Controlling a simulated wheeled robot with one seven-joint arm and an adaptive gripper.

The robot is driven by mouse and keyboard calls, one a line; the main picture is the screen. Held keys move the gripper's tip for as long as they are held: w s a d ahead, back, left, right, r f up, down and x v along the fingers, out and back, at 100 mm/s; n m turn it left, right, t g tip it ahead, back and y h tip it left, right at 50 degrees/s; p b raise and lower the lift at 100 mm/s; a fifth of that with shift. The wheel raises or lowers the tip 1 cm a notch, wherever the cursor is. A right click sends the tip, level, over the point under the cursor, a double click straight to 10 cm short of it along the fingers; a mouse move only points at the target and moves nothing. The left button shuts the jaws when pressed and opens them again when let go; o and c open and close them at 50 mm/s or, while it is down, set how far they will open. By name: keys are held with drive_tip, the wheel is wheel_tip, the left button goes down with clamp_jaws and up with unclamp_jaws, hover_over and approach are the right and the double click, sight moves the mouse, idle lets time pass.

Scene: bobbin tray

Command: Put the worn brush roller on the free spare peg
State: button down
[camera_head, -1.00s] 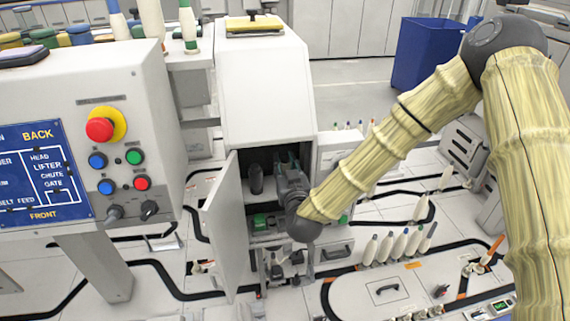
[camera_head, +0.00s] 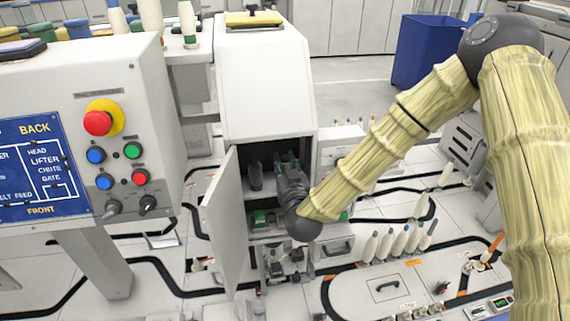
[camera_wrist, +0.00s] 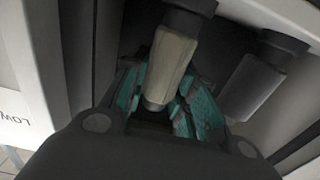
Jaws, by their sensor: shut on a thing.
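My gripper (camera_head: 289,162) reaches into the open cabinet (camera_head: 273,115), and its teal-padded fingers also show in the wrist view (camera_wrist: 165,100). The fingers are shut on a beige-grey roller (camera_wrist: 170,62), one on each side of it. This looks like the worn brush roller. Its upper end meets a dark round part (camera_wrist: 190,6); I cannot tell whether it is still fixed there. A second, dark grey roller (camera_wrist: 255,82) is beside it at the right in the wrist view. A dark roller also stands left of my gripper in the head view (camera_head: 255,175). I cannot make out the spare pegs.
The cabinet door (camera_head: 222,225) hangs open at the left. A green part (camera_head: 259,218) lies on the shelf below my gripper. A control panel (camera_head: 120,60) stands at the left. Several white cones (camera_head: 398,243) stand on the right.

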drive_tip(key=c, duration=1.1)
unclamp_jaws()
drive_tip(key=s+d, duration=0.2)
drive_tip(key=s, duration=1)
drive_tip(key=s+d+f+g, duration=0.3)
drive_tip(key=s+f, duration=0.2)
drive_tip(key=f, duration=0.4)
drive_tip(key=s+d+f+g, duration=0.2)
drive_tip(key=s+f+g, duration=0.15)
drive_tip(key=f, duration=0.55)
drive_tip(key=s+d+f+g, duration=0.3)
drive_tip(key=s+f, duration=0.2)
drive_tip(key=f, duration=0.3)
drive_tip(key=s+d+f+m+g+h, duration=0.1)
drive_tip(key=s+d+f+g, duration=0.1)
drive_tip(key=s, duration=0.5)
drive_tip(key=s+d+f+g+h, duration=0.1)
drive_tip(key=s+d+f+g, duration=0.2)
drive_tip(key=s+d+f, duration=0.2)
drive_tip(key=s+d+f+m+g+h, duration=0.1)
drive_tip(key=s+d+f+g, duration=0.2)
drive_tip(key=s, duration=0.6)
drive_tip(key=shift+d+f+m, duration=0.15)
drive_tip(key=shift+d+f, duration=0.05)
drive_tip(key=shift+d, duration=0.5)
drive_tip(key=shift+d+f+m, duration=0.15)
drive_tip(key=shift+d, duration=0.5)
